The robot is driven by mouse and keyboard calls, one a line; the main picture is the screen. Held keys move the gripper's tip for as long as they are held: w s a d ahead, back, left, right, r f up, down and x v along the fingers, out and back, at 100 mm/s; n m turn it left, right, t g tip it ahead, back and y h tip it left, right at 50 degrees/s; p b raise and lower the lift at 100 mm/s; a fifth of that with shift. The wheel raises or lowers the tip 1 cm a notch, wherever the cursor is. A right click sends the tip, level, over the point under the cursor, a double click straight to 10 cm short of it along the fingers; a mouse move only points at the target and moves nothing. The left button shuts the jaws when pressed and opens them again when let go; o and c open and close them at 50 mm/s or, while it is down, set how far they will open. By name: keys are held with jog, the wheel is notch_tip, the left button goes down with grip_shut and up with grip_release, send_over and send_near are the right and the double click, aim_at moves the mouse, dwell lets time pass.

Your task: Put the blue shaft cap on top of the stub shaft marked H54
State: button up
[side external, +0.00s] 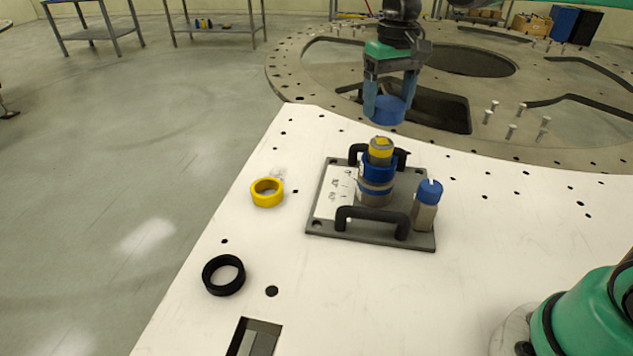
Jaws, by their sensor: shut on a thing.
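My gripper (389,100) is shut on a blue shaft cap (387,112). It holds the cap in the air, above and slightly behind the grey plate. The grey turret plate (322,230) has two black handles and a white label whose markings are too small to read. A thick stub shaft (374,199) stands on the plate, with blue rings around it and a yellow top (380,148). A thinner metal stub shaft (424,216) at the plate's right has a blue top (430,190). I cannot read H54 on either shaft.
A yellow ring (267,192) and a black ring (224,275) lie on the white table (520,235), left of the plate. The black handles (372,221) stand up at the plate's front and back. Several small pegs (512,131) stand on the large round metal plate behind.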

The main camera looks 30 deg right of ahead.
aim_at(382, 141)
jog(key=shift+f, duration=3)
jog(key=o, duration=1.2)
jog(key=shift+r, duration=2.8)
